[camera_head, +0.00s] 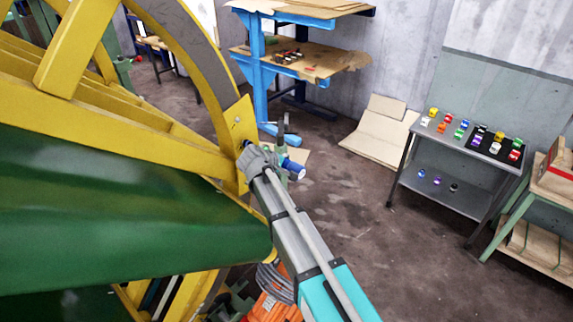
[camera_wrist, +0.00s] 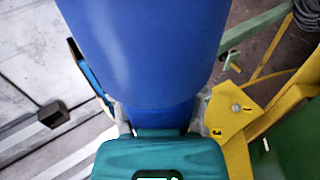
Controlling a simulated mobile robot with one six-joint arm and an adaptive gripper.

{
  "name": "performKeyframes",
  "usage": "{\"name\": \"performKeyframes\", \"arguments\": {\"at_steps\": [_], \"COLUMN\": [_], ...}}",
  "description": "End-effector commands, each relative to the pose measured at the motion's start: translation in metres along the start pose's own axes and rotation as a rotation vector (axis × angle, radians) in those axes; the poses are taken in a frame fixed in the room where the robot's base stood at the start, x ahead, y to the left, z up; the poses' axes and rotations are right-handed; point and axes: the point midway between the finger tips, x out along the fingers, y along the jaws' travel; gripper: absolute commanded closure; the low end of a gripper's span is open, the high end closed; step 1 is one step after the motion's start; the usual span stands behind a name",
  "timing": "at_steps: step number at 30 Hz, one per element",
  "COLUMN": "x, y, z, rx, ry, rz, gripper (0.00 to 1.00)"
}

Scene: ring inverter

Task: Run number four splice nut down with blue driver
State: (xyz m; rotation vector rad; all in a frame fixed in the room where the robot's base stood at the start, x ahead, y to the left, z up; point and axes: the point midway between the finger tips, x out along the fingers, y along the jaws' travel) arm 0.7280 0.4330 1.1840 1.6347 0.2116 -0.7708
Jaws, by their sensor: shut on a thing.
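My gripper (camera_head: 278,152) is at the end of my outstretched arm, beside a yellow splice plate (camera_head: 236,125) on the big ring. It is shut on the blue driver (camera_head: 293,168). In the wrist view the blue driver (camera_wrist: 150,50) fills the upper middle, with a finger on either side and a teal block (camera_wrist: 160,155) below it. The yellow plate (camera_wrist: 232,122) shows at right, with a small round fastener or hole (camera_wrist: 236,107). The driver's working tip is hidden. I cannot tell which nut is number four or whether the driver touches one.
The yellow ring frame and green drum (camera_head: 110,215) fill the left side. A grey table (camera_head: 465,150) with several coloured blocks stands at right. A blue rack (camera_head: 258,75) stands behind, with flattened cardboard (camera_head: 378,140) by the wall. Floor between is clear.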

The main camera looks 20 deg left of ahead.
Motion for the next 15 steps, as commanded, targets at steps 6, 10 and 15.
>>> {"name": "performKeyframes", "arguments": {"at_steps": [6,10,15], "x": [0.0,0.0,0.0001], "y": [0.0005,0.0005,0.0005], "z": [-0.0023,-0.0034,-0.0049], "rx": [0.0,0.0,0.0], "ry": [0.0,0.0,0.0], "rz": [0.002,0.002,0.002], "gripper": [1.0,1.0,1.0]}}
